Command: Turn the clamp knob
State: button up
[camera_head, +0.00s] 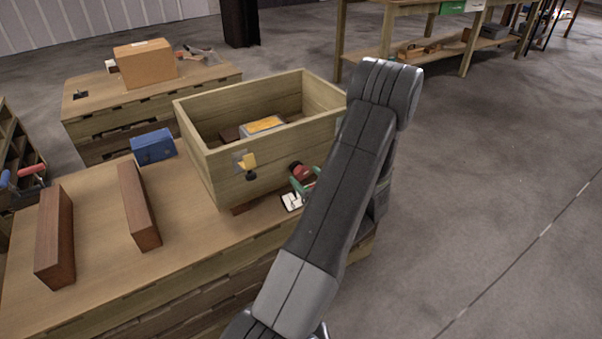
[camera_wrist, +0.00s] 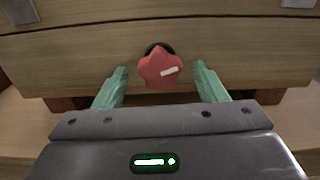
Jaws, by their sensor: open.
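The clamp knob is red and star-shaped with a white mark, and shows in the wrist view (camera_wrist: 160,68) on the wooden side of a box. The mark slants slightly up to the right. In the head view the red knob (camera_head: 298,170) is partly hidden beside my arm. My gripper (camera_wrist: 160,78) is open, with one green finger to the left of the knob and one to the right. Both fingers appear apart from it. In the head view only a little green of my gripper (camera_head: 305,186) shows past my arm.
The open wooden box (camera_head: 215,160) stands on the bench (camera_head: 90,270) and holds a grey and yellow item (camera_head: 264,125). A yellow knob (camera_head: 248,163) is on its front wall. A blue box (camera_head: 153,147) and two brown bars (camera_head: 138,207) lie to the left.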

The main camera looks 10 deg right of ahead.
aim_at(304, 173)
jog(key=shift+x, duration=1.9)
jog(key=c, duration=1)
jog(key=shift+m, duration=0.3)
jog(key=shift+m+p, duration=0.4)
jog(key=shift+m, duration=0.4)
jog(key=shift+d+m+p, duration=0.15)
jog(key=shift+m+p, duration=0.55)
jog(key=shift+m, duration=1.1)
